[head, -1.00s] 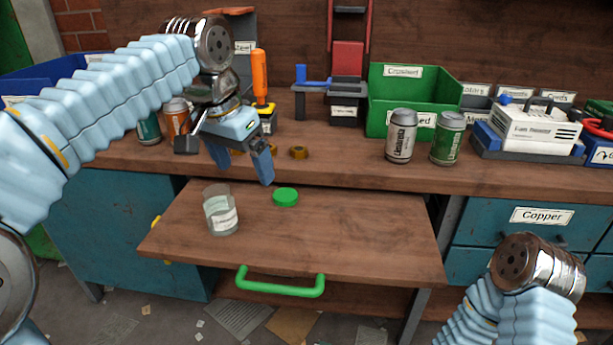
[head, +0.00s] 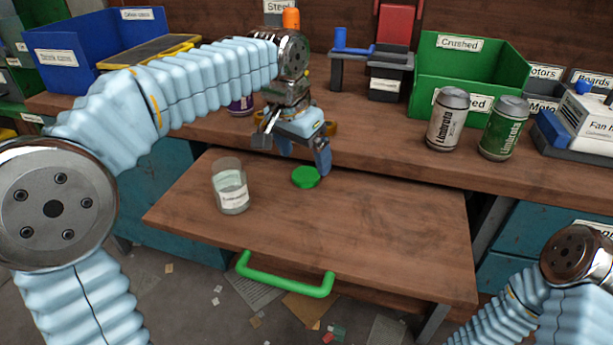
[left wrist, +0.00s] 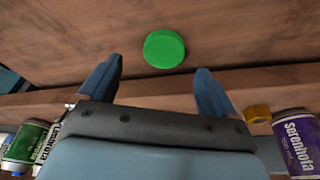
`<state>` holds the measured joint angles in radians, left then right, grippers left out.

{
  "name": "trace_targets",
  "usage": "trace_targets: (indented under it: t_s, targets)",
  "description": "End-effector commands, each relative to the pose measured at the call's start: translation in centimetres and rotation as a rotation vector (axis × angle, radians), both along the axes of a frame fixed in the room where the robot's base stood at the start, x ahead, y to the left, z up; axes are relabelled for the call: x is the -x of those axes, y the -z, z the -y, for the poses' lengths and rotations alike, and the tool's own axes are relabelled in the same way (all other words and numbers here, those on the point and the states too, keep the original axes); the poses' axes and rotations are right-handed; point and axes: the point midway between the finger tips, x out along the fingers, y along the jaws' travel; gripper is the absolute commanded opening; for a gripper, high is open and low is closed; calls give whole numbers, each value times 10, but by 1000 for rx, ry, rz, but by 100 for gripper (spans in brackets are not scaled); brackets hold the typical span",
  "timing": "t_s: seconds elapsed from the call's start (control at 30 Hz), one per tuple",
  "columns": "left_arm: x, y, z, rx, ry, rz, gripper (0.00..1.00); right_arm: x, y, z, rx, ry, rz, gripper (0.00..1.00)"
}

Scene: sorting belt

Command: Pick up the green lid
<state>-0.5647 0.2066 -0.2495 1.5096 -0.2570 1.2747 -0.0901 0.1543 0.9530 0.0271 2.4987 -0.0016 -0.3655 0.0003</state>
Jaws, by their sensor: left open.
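The green lid (head: 306,177) lies flat on the pulled-out wooden board (head: 400,235), to the right of a clear glass jar (head: 230,187) with a white label. In the left wrist view the lid (left wrist: 164,48) is just beyond my fingertips, roughly centred between them. My left gripper (head: 303,165) is open and empty, close above the lid's far side. In the left wrist view its two blue fingers (left wrist: 160,80) are spread apart with nothing between them. My right arm shows at the lower right of the head view, but its gripper is out of view.
A grey can (head: 446,120) and a green can (head: 503,128) stand on the bench behind. A green "Crushed" crate (head: 460,75) is at the back. A purple can (left wrist: 297,140) and a yellow-brown ring (left wrist: 257,113) are near my left gripper. The board's right half is clear.

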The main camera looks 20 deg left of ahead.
Motion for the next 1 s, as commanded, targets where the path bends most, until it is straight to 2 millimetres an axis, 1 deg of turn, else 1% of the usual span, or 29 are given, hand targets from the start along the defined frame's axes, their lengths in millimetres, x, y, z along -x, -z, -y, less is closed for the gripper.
trace_targets:
  t_s: [0.03,0.1,0.23,0.33,0.53,0.9,0.93,0.97,1.0]
  targets:
    - [-1,9,-1,-1,0,-3,90,0,2,0,1,1,0,99]
    - [-4,22,-3,-3,0,-3,90,0,3,1,1,1,0,99]
    - [-8,38,-1,-1,1,-3,90,-1,5,2,2,3,1,99]
    - [-10,43,-1,0,0,-1,90,-1,5,2,2,3,2,99]
    - [-10,43,-1,0,0,0,90,-1,5,2,2,3,2,99]
    - [-10,43,-1,0,0,-1,34,-1,5,2,2,3,2,99]
    - [-10,43,-1,0,0,-1,31,-1,5,2,2,3,2,99]
    - [-10,43,-1,0,0,-1,31,-1,5,2,2,3,2,99]
    - [-10,43,-1,0,0,0,27,-1,5,2,2,3,2,99]
